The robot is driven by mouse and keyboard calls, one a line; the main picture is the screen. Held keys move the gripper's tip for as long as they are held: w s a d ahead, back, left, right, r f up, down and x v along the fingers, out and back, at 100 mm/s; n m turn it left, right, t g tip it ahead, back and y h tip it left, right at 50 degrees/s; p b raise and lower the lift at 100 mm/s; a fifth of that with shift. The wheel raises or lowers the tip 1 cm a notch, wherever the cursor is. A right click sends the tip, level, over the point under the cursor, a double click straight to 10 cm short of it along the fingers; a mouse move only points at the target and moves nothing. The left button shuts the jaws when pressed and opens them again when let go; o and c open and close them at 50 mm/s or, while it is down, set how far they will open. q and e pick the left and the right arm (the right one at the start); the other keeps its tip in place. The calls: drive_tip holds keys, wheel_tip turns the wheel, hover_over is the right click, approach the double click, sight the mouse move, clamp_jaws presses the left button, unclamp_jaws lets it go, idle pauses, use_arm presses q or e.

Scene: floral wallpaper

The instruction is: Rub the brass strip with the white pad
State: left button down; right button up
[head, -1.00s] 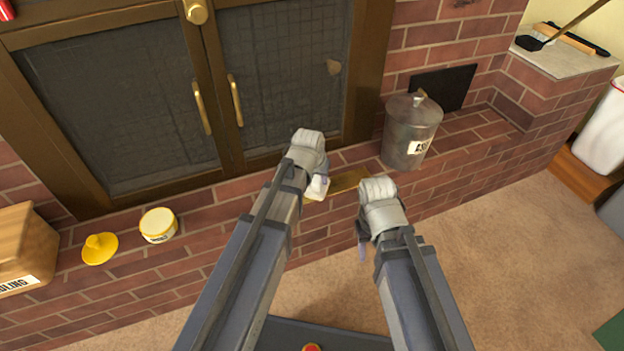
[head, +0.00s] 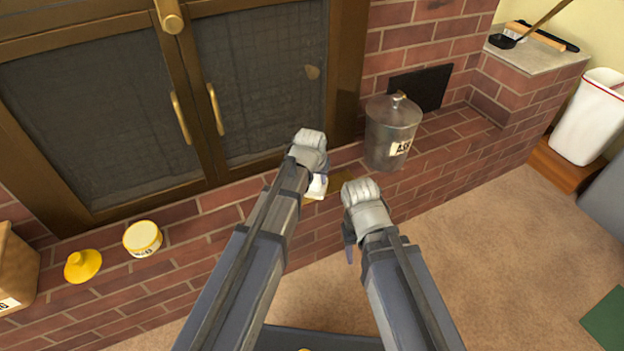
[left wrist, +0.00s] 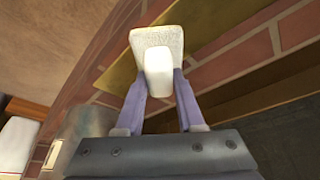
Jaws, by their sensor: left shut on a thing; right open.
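The white pad (head: 317,186) is in my left gripper (head: 313,180), which is shut on its grip block. In the left wrist view the pad (left wrist: 157,40) lies over the brass strip (left wrist: 120,78) and appears to touch it. The strip (head: 345,181) lies on the brick hearth ledge; in the head view its left part is hidden by my left arm and the pad. My right gripper (head: 349,240) is open and empty, in front of the strip's right end.
A metal ash bin (head: 388,140) stands right of the strip. Glass fireplace doors (head: 258,85) are behind. A white bin (head: 592,115) is at far right.

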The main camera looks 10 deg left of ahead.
sight(328, 181)
use_arm(q)
drive_tip(key=shift+w+d, duration=0.1)
drive_tip(key=shift+d, duration=0.1)
drive_tip(key=shift+w+d, duration=0.45)
drive_tip(key=shift+d, duration=0.25)
drive_tip(key=shift+w+d, duration=0.45)
drive_tip(key=shift+d, duration=0.25)
drive_tip(key=shift+w+d, duration=0.45)
drive_tip(key=shift+d, duration=0.15)
drive_tip(key=shift+w+d, duration=0.4)
drive_tip(key=shift+d, duration=0.2)
drive_tip(key=shift+w+d, duration=0.1)
drive_tip(key=shift+d, duration=0.15)
drive_tip(key=shift+w+d, duration=0.45)
drive_tip(key=shift+d, duration=0.3)
drive_tip(key=shift+w+d, duration=0.45)
drive_tip(key=shift+d, duration=0.3)
